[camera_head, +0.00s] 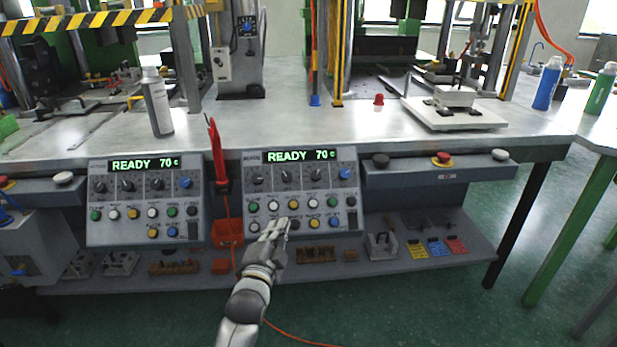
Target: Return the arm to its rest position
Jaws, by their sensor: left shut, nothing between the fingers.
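My left gripper (276,226) shows in the head view, its arm rising from the bottom middle. Its fingers are together and hold nothing. The fingertips appear in front of the lower left part of the right control panel (302,192), which reads READY 70 c; I cannot tell whether they touch it. A second control panel (146,200) with the same reading stands to the left. My right gripper is not in view.
A metal workbench (350,122) spans the view, with a lower shelf (340,268) holding small parts. A red tool (217,155) hangs between the panels above an orange bin (227,233). Green floor (420,310) is open in front.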

